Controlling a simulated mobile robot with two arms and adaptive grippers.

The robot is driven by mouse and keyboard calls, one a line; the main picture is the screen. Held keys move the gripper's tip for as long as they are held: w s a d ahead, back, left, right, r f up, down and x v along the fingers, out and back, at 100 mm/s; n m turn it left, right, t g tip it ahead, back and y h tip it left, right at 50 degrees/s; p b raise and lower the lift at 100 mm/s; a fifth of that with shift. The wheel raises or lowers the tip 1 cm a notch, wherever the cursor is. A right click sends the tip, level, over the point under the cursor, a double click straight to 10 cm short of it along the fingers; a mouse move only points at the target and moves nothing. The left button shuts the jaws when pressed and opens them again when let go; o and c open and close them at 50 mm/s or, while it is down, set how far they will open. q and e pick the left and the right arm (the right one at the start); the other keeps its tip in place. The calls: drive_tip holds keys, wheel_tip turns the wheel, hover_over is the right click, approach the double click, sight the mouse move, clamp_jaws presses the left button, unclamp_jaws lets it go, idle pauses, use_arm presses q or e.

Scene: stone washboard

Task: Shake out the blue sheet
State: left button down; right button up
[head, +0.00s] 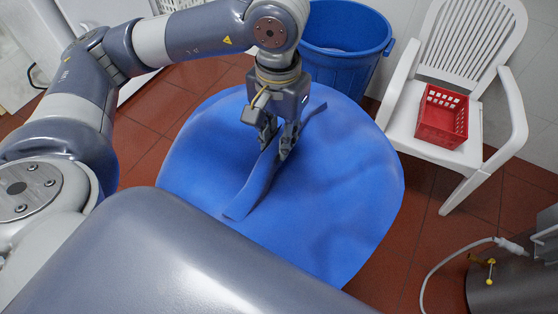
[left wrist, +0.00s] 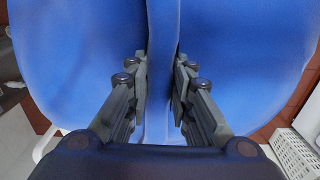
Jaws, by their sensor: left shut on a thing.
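The blue sheet (head: 345,190) is a broad, rounded blue piece in the middle of the head view, with a raised fold (head: 258,182) running across it. My left gripper (head: 279,150) comes down from above and is shut on that fold. In the left wrist view the sheet (left wrist: 235,60) fills most of the picture, and the fold (left wrist: 161,70) passes between the fingers of my left gripper (left wrist: 162,85). What supports the sheet is hidden beneath it. My right gripper is not in view.
A blue bin (head: 345,45) stands behind the sheet. A white plastic chair (head: 455,155) with a red basket (head: 441,117) on its seat stands at the right. A metal object (head: 510,275) with a white hose is at lower right. Red tiled floor (head: 425,225) shows between them.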

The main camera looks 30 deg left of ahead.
use_arm(q)
wheel_tip(320, 180, up, 16)
wheel_tip(320, 180, down, 20)
drive_tip(key=shift+f, duration=0.25)
idle(1.0)
